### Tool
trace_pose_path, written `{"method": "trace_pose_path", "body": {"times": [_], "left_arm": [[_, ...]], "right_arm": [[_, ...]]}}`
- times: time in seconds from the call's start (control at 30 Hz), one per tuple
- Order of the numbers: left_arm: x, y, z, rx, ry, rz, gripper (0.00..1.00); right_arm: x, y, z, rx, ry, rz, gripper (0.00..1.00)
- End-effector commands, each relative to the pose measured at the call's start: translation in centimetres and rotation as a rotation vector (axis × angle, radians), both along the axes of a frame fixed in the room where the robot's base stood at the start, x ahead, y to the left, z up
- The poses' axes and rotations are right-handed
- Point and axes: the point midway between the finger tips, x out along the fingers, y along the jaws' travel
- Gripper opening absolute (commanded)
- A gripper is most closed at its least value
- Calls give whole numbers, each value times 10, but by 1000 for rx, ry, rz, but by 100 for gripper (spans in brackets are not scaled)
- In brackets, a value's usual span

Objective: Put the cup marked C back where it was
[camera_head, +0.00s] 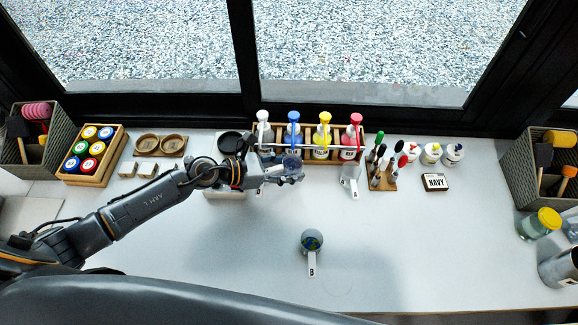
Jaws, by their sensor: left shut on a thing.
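My left gripper (288,176) is shut on a small grey cup (291,162) with bluish contents, in front of the bottle rack. Its fingers hide part of the cup, and I cannot read a mark on it. A grey cup marked B (312,242) stands alone on the middle of the table, its handle toward me. Another pale cup (350,174) stands before the right end of the rack, handle toward me; its mark is too small to read. My right gripper is not in view.
A wooden rack (372,146) holds several bottles with coloured tops. A crate of coloured lids (118,146) is at left. The front right table (430,255) is clear.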

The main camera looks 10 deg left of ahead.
Motion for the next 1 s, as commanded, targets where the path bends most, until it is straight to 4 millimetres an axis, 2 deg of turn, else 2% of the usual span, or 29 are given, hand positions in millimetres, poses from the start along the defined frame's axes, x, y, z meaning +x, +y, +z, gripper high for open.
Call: {"method": "trace_pose_path", "body": {"times": [0.23, 0.27, 0.37, 0.67, 0.83, 0.87, 1.0], "left_arm": [[0, 0, -9, 0, 0, 0, 14], [0, 0, -8, 0, 0, 0, 48], [0, 0, -7, 0, 0, 0, 68], [0, 0, -7, 0, 0, 0, 68], [0, 0, 6, 0, 0, 0, 68], [-3, 5, 1, 3, 1, 1, 68], [-19, 28, 10, 7, 1, -1, 68]], "right_arm": [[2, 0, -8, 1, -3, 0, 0], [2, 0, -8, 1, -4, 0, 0], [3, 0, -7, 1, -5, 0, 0], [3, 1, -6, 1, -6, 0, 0], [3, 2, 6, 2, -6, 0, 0], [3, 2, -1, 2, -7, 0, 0], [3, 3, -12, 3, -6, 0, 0]]}}
